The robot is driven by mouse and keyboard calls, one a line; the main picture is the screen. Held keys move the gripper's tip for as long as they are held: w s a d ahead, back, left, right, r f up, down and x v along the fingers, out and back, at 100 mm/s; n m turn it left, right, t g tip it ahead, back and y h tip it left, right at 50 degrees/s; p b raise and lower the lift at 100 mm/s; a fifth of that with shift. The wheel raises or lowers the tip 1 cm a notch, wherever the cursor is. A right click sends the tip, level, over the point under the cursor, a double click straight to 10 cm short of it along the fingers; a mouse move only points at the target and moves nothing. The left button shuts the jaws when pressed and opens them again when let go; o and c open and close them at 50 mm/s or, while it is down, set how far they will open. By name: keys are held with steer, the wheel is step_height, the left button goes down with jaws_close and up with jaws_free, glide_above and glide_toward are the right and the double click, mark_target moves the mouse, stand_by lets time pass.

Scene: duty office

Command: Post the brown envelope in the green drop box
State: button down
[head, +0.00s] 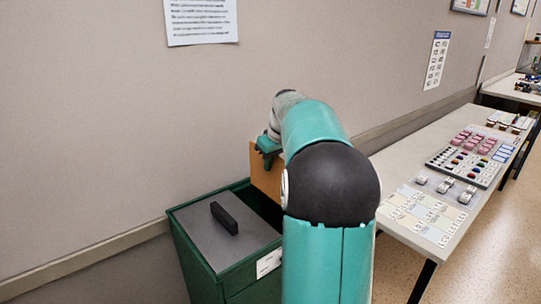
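The green drop box (203,269) stands against the wall at the lower middle of the head view. Its top has a grey panel (205,236) with a black handle and, to the right, a dark opening. The brown envelope (264,180) is upright at the back right of the box, above or partly in the opening; my arm hides its right and lower parts. My gripper (268,148) is at the envelope's upper edge and appears shut on it. The fingertips are small and partly hidden by my arm.
A long table (392,165) with cards, a panel of coloured buttons (466,163) and small devices runs along the wall at right. A printed notice (201,20) hangs on the wall above the box. The floor (480,260) at lower right is clear.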

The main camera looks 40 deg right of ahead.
mark_target(270, 176)
steer(key=shift+f, duration=2.35)
steer(key=c, duration=1.5)
jaws_free()
steer(key=shift+c, duration=0.2)
steer(key=v, duration=1.4)
